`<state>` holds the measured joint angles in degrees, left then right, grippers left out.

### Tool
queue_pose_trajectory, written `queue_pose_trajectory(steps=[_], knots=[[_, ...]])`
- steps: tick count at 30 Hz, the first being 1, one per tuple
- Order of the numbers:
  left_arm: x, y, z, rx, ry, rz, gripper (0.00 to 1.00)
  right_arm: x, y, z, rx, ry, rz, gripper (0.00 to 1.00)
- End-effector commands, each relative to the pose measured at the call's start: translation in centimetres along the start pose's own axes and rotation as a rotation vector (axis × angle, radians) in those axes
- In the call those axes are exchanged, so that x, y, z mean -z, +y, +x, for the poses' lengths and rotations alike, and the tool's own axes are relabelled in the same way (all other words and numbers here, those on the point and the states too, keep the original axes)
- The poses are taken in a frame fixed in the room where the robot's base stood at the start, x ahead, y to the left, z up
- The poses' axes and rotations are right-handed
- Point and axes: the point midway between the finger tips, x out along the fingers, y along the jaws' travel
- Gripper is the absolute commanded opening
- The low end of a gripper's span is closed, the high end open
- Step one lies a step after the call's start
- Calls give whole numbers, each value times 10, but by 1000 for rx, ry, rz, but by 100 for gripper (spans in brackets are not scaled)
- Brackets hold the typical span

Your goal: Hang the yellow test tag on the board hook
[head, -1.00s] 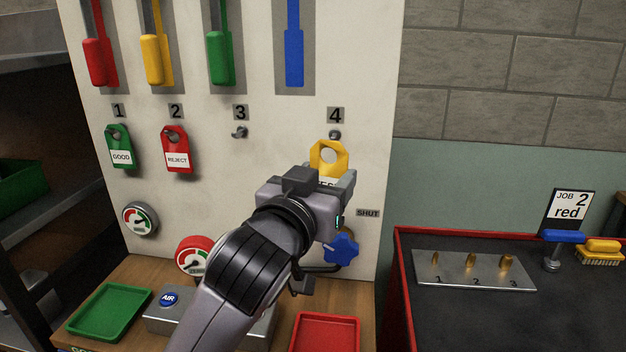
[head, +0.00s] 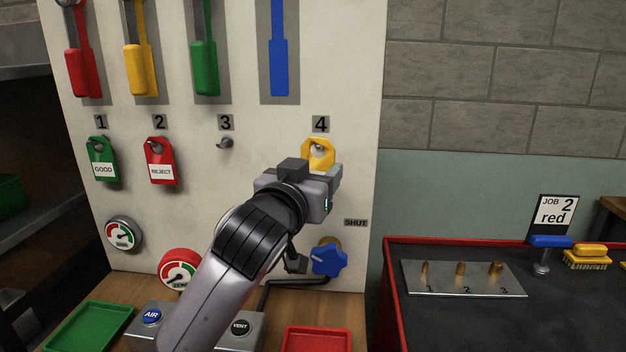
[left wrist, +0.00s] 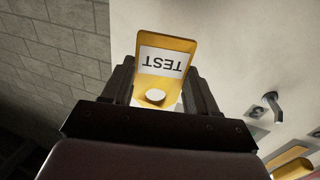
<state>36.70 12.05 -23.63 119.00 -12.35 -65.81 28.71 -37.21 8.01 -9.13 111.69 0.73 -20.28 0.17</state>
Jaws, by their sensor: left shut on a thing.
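The yellow test tag (head: 319,145) is in front of the board (head: 352,120) under the number 4. My left gripper (head: 322,172) is shut on its lower part. The tag's upper part with its hole shows above the gripper in the head view. The hook under number 4 is hidden or merged with the tag there, so I cannot tell whether it passes through the hole. In the left wrist view, the tag (left wrist: 166,62) sits between the fingers (left wrist: 158,95), with TEST upside down. My right gripper is not in view.
A green GOOD tag (head: 103,168) and a red REJECT tag (head: 160,168) hang to the left. Hook 3 (head: 225,143) is bare. A blue valve knob (head: 329,259) sits below the gripper. Coloured levers are above.

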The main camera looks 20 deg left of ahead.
Motion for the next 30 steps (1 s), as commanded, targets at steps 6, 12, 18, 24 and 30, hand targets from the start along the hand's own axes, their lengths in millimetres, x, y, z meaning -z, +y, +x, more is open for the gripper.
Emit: queue_pose_trajectory(steps=[6,12,18,24,30], knots=[[-3,-4,13,1,0,1,30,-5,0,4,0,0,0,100],[-6,-6,24,1,-2,0,30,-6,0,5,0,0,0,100],[-10,-8,31,0,-2,0,30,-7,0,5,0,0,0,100],[-12,-8,33,-1,-1,-1,30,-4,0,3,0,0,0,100],[-13,-8,33,0,0,0,30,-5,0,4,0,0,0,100]])
